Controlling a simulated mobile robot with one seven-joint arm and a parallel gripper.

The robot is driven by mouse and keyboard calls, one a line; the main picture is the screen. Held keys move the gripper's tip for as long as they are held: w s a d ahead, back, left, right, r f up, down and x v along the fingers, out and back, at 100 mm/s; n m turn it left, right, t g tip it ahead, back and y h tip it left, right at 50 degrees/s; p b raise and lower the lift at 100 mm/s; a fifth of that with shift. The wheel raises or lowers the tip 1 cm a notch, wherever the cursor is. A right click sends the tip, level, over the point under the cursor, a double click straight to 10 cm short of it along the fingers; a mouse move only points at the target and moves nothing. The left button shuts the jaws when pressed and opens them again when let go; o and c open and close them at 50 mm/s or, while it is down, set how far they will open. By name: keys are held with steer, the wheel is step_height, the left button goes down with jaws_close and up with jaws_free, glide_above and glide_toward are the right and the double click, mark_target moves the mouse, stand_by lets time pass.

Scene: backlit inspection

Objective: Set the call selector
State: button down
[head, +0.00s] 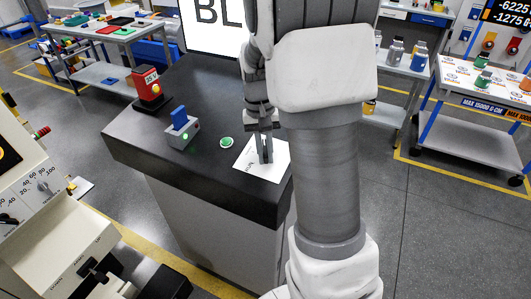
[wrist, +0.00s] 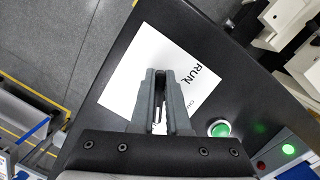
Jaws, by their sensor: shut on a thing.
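The call selector (wrist: 160,88) shows as a narrow dark piece between my fingers, over a white plate (wrist: 128,84) marked "RUN" and a second, partly hidden word. The white plate (head: 246,176) lies on the dark bench top in the head view. My gripper (head: 264,157) points down over the plate, and its fingers (wrist: 164,76) are shut on the selector. The fingers hide most of the selector, so I cannot tell which setting it points to. A screen (head: 214,27) behind shows large letters "BL", the rest hidden by my arm.
A green round button (head: 226,142) sits left of the plate. A grey box with a blue top (head: 182,130) and lit green lamp stands farther left. A red device (head: 150,84) stands at the bench's back left. The bench's front left is clear.

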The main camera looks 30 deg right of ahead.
steer(key=c, duration=0.9)
jaws_free()
steer(key=shift+r, duration=0.1)
step_height(320, 180, up, 17)
steer(key=w, duration=0.2)
steer(key=shift+w+a, duration=0.15)
steer(key=shift+a, duration=0.15)
steer(key=shift+r, duration=0.1)
steer(key=s+a+f+n+t, duration=0.1)
steer(key=s+a+n+t, duration=0.1)
steer(key=s+a, duration=0.3)
steer(key=s+a+f+n+t, duration=0.1)
steer(key=s+a+t, duration=0.4)
steer(key=s, duration=0.9)
steer(key=shift+f+n, duration=0.3)
steer(key=shift+n, duration=0.6)
